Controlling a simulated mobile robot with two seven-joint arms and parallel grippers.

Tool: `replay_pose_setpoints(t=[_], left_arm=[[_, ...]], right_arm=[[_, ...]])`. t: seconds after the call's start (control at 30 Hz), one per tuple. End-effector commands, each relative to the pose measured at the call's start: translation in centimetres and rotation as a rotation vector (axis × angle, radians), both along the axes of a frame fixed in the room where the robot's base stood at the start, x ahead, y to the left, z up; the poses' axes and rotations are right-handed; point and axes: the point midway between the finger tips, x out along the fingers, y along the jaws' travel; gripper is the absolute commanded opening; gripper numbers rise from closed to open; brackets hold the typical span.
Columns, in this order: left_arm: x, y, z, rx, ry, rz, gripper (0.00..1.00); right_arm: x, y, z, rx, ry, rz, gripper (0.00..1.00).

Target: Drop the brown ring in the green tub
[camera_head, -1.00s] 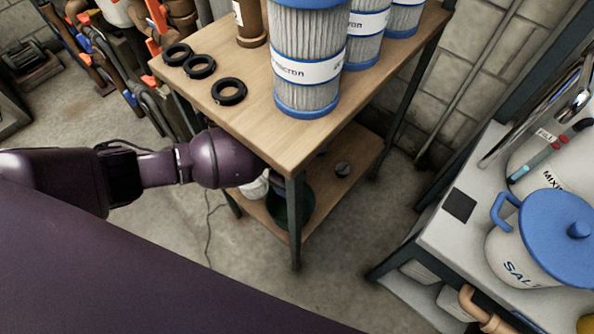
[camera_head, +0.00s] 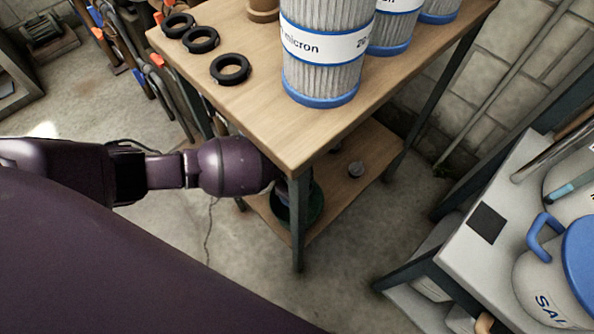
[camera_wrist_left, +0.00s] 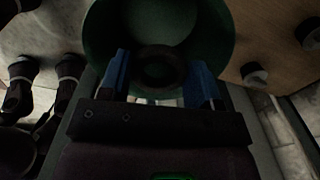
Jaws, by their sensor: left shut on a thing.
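The green tub (camera_head: 316,206) stands on the lower shelf of the wooden table, partly hidden by the table leg and my left arm. In the left wrist view the tub (camera_wrist_left: 98,32) opens right in front of my gripper. My left gripper (camera_wrist_left: 160,68), with blue fingertips, is shut on the dark brown ring (camera_wrist_left: 178,70). The ring appears over the tub's opening in that view; its height above the tub is hard to tell. In the head view the gripper is mostly hidden under the tabletop. My right gripper is not in view.
Three black rings (camera_head: 230,69) and several pleated filters (camera_head: 322,50) stand on the tabletop (camera_head: 235,110). A table leg (camera_head: 298,225) rises close to my arm. A grey bench (camera_head: 470,255) with a salt pot is at right.

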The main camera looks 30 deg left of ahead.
Motion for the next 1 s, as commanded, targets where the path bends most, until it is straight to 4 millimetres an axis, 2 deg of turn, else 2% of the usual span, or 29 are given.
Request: replay_pose_setpoints(t=[0.03, 0.23, 0.73, 0.77, 0.93, 1.0], left_arm=[[-0.4, 0.0, -1.1, 0.000, 0.009, 0.000, 0.36], [-0.3, 0.0, -2.3, 0.001, 0.006, -0.001, 0.36], [0.0, 0.0, -2.6, 0.001, -0.001, 0.000, 0.36], [0.0, 0.0, -2.6, 0.001, -0.001, 0.000, 0.62], [0.0, 0.0, -2.6, 0.001, 0.000, 0.000, 0.87], [0.0, 0.0, -2.6, 0.001, 0.000, 0.000, 0.87]], right_arm=[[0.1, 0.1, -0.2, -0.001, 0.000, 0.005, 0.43], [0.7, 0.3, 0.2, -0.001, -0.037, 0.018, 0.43], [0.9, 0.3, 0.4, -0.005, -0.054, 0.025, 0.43], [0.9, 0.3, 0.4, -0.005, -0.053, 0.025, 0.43], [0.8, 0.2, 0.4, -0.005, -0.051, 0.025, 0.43], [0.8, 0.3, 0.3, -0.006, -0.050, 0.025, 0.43]])
